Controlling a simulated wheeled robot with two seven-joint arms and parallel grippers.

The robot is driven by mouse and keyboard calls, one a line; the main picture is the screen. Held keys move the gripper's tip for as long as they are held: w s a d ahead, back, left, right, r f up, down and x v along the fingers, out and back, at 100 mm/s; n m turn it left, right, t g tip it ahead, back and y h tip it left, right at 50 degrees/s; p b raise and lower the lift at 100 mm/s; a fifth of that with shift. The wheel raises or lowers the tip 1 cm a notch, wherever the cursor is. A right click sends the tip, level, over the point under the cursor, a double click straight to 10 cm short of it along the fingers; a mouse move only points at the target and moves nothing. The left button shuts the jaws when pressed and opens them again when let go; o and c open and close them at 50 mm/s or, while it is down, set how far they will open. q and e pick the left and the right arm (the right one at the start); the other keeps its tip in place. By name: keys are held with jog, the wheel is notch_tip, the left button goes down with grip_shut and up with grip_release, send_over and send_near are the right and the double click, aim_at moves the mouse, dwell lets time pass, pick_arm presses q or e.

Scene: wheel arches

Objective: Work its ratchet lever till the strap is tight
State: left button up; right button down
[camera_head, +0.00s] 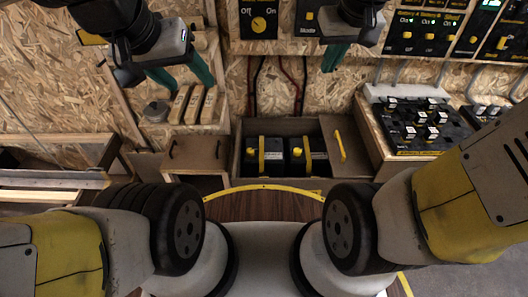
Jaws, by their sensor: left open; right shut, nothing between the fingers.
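Two black blocks (264,158) with yellow bands stand in an open wooden bin (237,157) at the middle of the head view. One yellow band (307,157) runs over the right block. A yellow bar (340,145) sits on a brown panel at the bin's right end; I cannot tell whether it is the ratchet lever. I cannot make out a ratchet or how tight a strap is. My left gripper (182,78) is open and empty, up and left of the bin. My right gripper (330,66) is shut and empty, up and right of the blocks.
A wooden box (197,180) with a dark handle stands left of the bin. A black switch panel (425,127) lies at right. Wall panels line the top right.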

jog(key=w+a+f+n+g+h, duration=0.1)
jog(key=w+a+f+n+g, duration=0.15)
jog(key=w+f, duration=0.75)
jog(key=n+g+h, duration=0.1)
jog(key=n+g, duration=0.2)
jog(key=n, duration=0.3)
send_over(264, 176)
jog(key=s+a, duration=0.1)
jog(key=s, duration=0.1)
notch_tip(264, 176, down, 45)
jog(key=shift+w+a+f, duration=0.1)
jog(key=shift+f, duration=0.1)
jog(key=shift+s+d+f, duration=0.1)
jog(key=shift+d+f, duration=0.05)
jog(key=shift+f, duration=1.6)
jog(key=shift+s+d+f, duration=0.1)
jog(key=shift+d+f, duration=0.05)
jog(key=shift+f, duration=1.6)
